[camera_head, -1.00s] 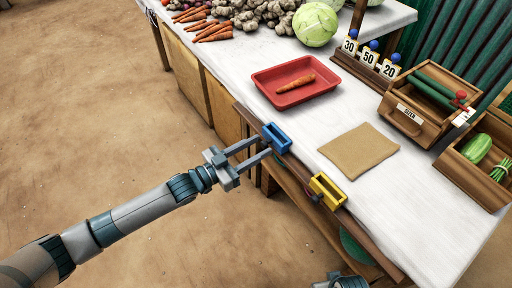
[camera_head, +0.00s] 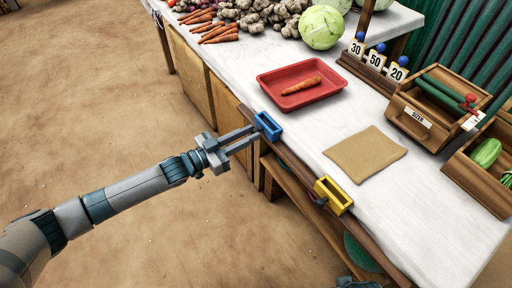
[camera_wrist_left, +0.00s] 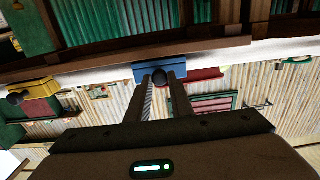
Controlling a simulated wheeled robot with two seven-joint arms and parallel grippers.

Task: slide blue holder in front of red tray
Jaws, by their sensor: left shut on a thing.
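The blue holder (camera_head: 268,126) sits on the wooden rail (camera_head: 292,159) along the table's front edge. It is in front of the red tray (camera_head: 264,79), slightly to the left of the tray's middle. My left gripper (camera_head: 255,133) reaches in from the left and is shut on the blue holder. In the left wrist view the gripper's fingers (camera_wrist_left: 160,82) meet at a dark round knob in front of the blue holder (camera_wrist_left: 182,72). The red tray holds one carrot (camera_head: 302,86). My right gripper is not clearly visible.
A yellow holder (camera_head: 333,195) sits farther right on the same rail. A brown mat (camera_head: 365,154) lies on the white table. Number cards (camera_head: 376,61) and wooden crates (camera_head: 430,112) stand to the right. Carrots (camera_head: 218,32) and cabbages (camera_head: 321,27) lie at the back.

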